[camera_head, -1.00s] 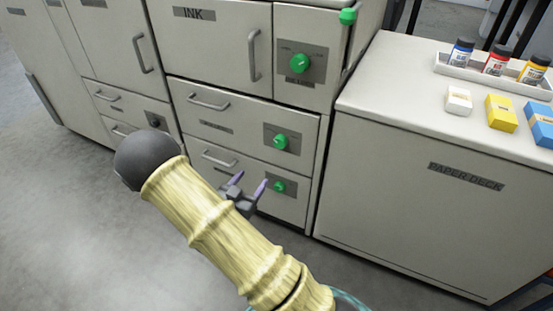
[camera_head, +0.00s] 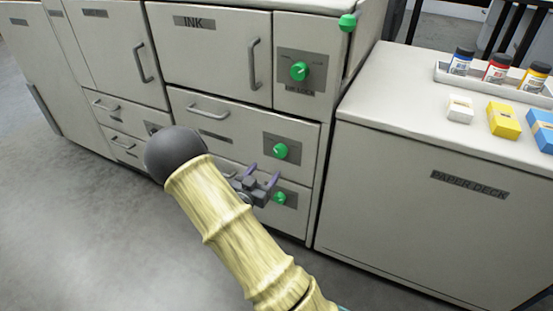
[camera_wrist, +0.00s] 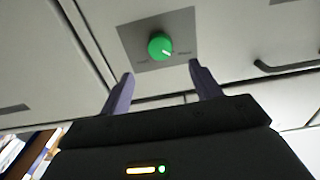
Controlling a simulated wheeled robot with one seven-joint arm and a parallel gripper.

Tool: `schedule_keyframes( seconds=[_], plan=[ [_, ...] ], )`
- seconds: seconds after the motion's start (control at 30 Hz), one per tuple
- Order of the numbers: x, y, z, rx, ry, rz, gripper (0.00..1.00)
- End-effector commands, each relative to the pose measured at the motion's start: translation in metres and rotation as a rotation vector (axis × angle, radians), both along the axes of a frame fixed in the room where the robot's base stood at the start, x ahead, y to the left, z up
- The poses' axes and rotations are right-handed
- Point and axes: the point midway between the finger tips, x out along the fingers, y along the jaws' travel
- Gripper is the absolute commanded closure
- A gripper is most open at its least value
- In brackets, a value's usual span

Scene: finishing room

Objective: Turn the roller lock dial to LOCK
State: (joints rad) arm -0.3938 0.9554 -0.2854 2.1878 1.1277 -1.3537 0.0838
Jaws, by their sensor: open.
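Green dials sit on grey plates on the cabinet front: an upper dial (camera_head: 299,71) beside the INK door, a middle dial (camera_head: 280,150) and a lower dial (camera_head: 279,198) on the two drawers. I cannot read which one is the roller lock. My gripper (camera_head: 263,174) is open and empty, in front of the drawers near the middle and lower dials. In the wrist view, one green dial (camera_wrist: 160,46) shows beyond and between the purple fingertips (camera_wrist: 162,70), not gripped. Its white pointer mark points to the lower right; its small labels are unreadable.
A drawer handle (camera_head: 208,111) sticks out left of the dials. The paper deck (camera_head: 430,200) stands right of the cabinet, with a tray of bottles (camera_head: 495,80) and small boxes on top. A green knob (camera_head: 347,22) is at the cabinet's upper corner. Floor at left is clear.

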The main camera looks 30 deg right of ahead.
Motion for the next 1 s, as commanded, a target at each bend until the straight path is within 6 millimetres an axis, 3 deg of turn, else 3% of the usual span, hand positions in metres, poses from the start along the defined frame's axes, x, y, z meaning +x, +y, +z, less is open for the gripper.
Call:
schedule_keyframes(
  seconds=[0.43,0.6,0.87,0.9,1.0],
  plan=[
    [0.047,-0.061,-0.002,0.001,-0.002,-0.002,0.37],
    [0.056,-0.072,-0.001,0.000,0.000,0.000,0.37],
    [0.057,-0.073,0.000,0.001,0.001,0.000,0.37],
    [0.057,-0.073,0.000,0.001,0.001,0.000,0.39],
    [0.057,-0.073,0.000,0.001,0.001,0.000,0.58]
  ],
)
